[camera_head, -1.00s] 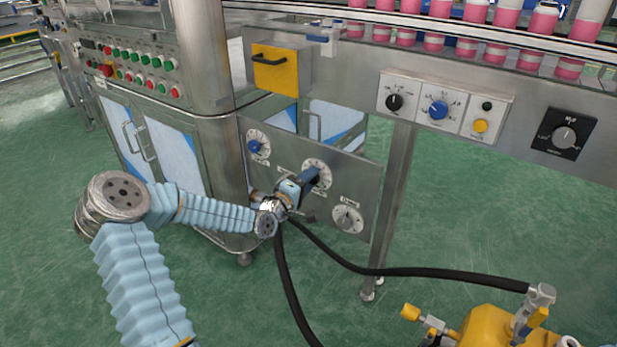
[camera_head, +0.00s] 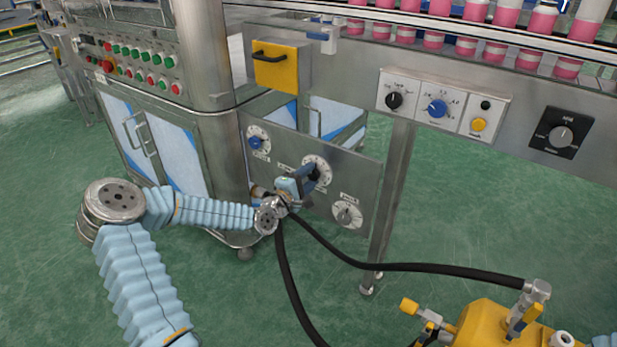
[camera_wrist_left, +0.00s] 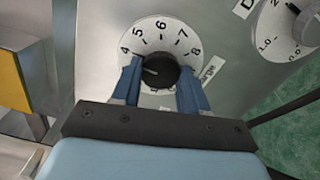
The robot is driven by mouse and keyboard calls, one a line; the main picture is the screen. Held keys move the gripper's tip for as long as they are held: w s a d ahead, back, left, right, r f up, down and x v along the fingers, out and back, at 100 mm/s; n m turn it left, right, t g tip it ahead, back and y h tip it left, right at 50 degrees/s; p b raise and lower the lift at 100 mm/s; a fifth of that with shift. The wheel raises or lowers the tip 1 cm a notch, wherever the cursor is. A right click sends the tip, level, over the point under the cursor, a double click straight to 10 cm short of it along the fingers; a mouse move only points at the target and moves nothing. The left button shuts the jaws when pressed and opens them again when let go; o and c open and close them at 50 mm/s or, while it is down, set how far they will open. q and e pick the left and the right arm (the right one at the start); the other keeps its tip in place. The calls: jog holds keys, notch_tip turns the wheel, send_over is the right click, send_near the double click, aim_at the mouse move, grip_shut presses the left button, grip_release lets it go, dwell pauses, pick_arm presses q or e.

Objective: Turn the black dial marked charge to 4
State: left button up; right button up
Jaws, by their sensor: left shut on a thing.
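The black dial (camera_wrist_left: 158,72) sits on a round white scale (camera_wrist_left: 163,34) with the numbers 4 to 8 showing in the left wrist view. My left gripper (camera_wrist_left: 160,85) is shut on the dial, one blue finger on each side. The dial's white pointer line points left, close to the 4 and seemingly a little below it. The lower part of the scale is hidden by the gripper. In the head view, my left gripper (camera_head: 309,178) is at the middle dial of the lower steel panel (camera_head: 285,150). My right gripper is out of view.
A blue dial (camera_head: 256,143) is up and left on the panel and a grey dial (camera_head: 346,214) down and right. Black hoses (camera_head: 440,268) run below to a yellow machine (camera_head: 490,325). More knobs (camera_head: 437,108) sit on the upper rail.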

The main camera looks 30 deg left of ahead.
pick_arm(q)
jog(key=shift+f, duration=0.1)
jog(key=o, duration=1.1)
jog(key=shift+c, duration=0.2)
jog(key=s+a, duration=0.1)
jog(key=s, duration=1.3)
jog(key=shift+w, duration=0.1)
